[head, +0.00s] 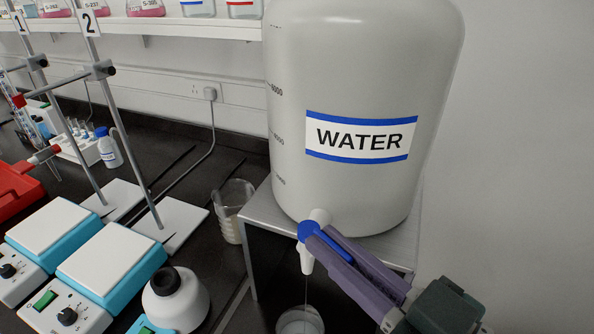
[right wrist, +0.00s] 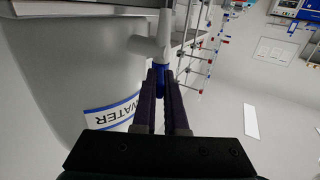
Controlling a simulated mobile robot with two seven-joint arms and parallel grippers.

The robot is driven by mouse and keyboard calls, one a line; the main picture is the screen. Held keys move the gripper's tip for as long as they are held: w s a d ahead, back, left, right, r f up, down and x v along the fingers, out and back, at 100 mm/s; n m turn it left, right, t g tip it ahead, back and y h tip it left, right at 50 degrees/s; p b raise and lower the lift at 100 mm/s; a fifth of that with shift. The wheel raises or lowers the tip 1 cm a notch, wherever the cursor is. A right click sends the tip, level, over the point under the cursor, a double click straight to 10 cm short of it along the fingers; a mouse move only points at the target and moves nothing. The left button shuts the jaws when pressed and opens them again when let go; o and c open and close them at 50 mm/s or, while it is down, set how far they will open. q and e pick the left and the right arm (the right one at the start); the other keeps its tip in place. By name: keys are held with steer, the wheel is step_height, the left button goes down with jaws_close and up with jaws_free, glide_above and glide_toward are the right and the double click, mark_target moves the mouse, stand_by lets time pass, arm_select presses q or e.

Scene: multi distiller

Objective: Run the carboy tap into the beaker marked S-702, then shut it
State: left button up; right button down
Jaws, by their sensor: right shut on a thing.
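The white carboy (head: 360,60) labelled WATER stands on a grey metal stand. Its tap has a white spout (head: 306,262) pointing down and a blue handle (head: 311,231). My right gripper (head: 325,242) is shut on the blue handle, coming from the lower right. In the right wrist view the fingers (right wrist: 164,84) close on the blue handle (right wrist: 163,74). A thin line, seemingly a water stream, runs from the spout toward a clear beaker (head: 300,322) below. The beaker is cut off by the frame's bottom edge, so its marking and level are hidden. My left gripper is out of view.
The metal stand (head: 262,215) carries the carboy. Another glass beaker (head: 229,200) stands left of it on the dark bench. A shelf (head: 180,28) with flasks runs above.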

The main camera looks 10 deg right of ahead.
steer(key=c, duration=1)
jaws_free()
steer(key=shift+o, duration=0.2)
steer(key=b+v, duration=0.1)
steer(key=v, duration=0.8)
steer(key=shift+s+b, duration=0.35)
steer(key=shift+s, duration=0.05)
steer(key=shift+d, duration=0.15)
